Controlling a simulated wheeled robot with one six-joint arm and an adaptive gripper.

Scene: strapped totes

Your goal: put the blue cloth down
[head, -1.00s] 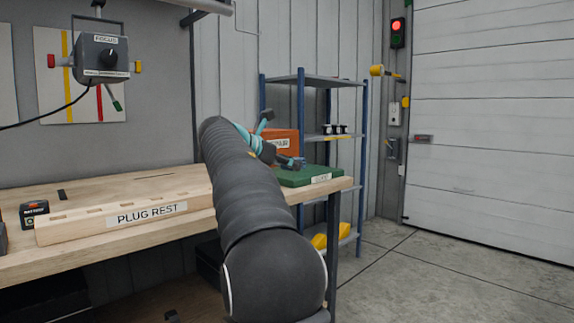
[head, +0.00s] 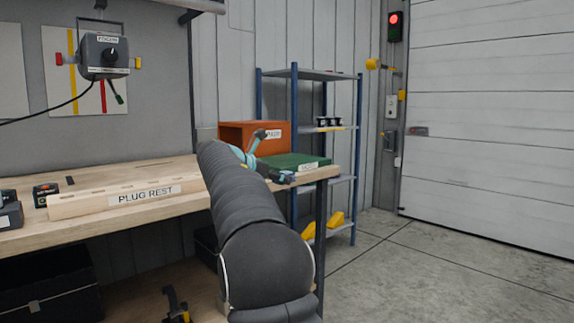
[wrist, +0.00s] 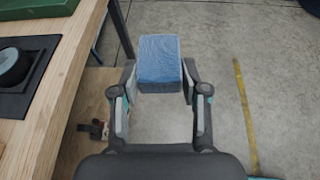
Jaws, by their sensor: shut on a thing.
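The blue cloth (wrist: 160,58) is a folded, block-like pad in the wrist view. My gripper (wrist: 160,80) is shut on it, with one finger at each side. In the wrist view they are over the grey floor, just right of the wooden bench's edge (wrist: 70,88). In the head view my gripper (head: 280,174) is near the bench's right end, by the green mat (head: 295,160), mostly behind my own arm. I cannot make out the cloth in the head view.
An orange box (head: 236,137) stands behind the green mat. The plug rest (head: 100,203) lies along the bench. A blue-framed shelf (head: 293,100) stands beyond the bench end. A black pad with a round piece (wrist: 15,66) lies on the bench. Floor on the right is clear.

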